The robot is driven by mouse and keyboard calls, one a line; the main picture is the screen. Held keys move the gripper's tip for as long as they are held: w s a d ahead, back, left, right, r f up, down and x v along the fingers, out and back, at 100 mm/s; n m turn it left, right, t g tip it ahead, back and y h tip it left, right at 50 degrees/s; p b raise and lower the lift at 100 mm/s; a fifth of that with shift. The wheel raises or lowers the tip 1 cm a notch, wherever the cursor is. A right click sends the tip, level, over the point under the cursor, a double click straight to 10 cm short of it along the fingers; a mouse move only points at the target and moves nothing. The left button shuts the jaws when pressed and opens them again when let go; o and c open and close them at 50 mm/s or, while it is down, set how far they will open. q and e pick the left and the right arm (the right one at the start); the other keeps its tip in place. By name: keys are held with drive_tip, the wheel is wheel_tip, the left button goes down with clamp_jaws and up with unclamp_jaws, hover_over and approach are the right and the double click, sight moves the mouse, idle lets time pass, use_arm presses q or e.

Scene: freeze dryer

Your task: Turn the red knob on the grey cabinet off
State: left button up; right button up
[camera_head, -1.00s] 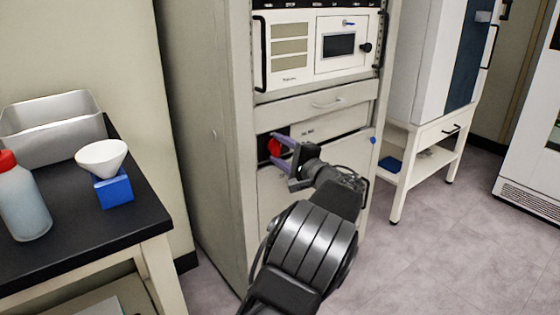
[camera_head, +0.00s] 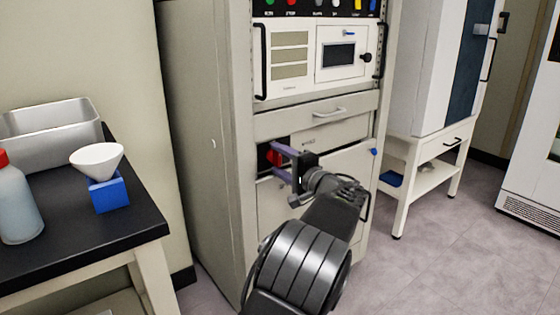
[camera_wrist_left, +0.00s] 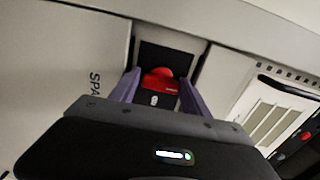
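The red knob (camera_head: 273,158) sits on a dark panel in the front of the grey cabinet (camera_head: 205,150), below the drawer. In the left wrist view, the red knob (camera_wrist_left: 160,80) shows between the two purple fingers, with a small white mark on the black panel just below it. My left gripper (camera_head: 277,162) is open, its fingers on either side of the knob. I cannot tell whether the fingers touch it. My right gripper is not in view.
Above the knob are a drawer (camera_head: 322,113), an instrument panel and a row of coloured buttons. A black-topped table (camera_head: 125,225) at left holds a metal tray (camera_head: 55,140), a bottle (camera_head: 15,205) and a funnel (camera_head: 97,160). Floor at right is clear.

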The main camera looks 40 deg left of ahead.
use_arm(q)
drive_tip(key=o, duration=0.3)
drive_tip(key=p+v, duration=0.2)
drive_tip(key=v, duration=0.5)
drive_tip(key=shift+d, duration=0.4)
drive_tip(key=shift+s, duration=0.1)
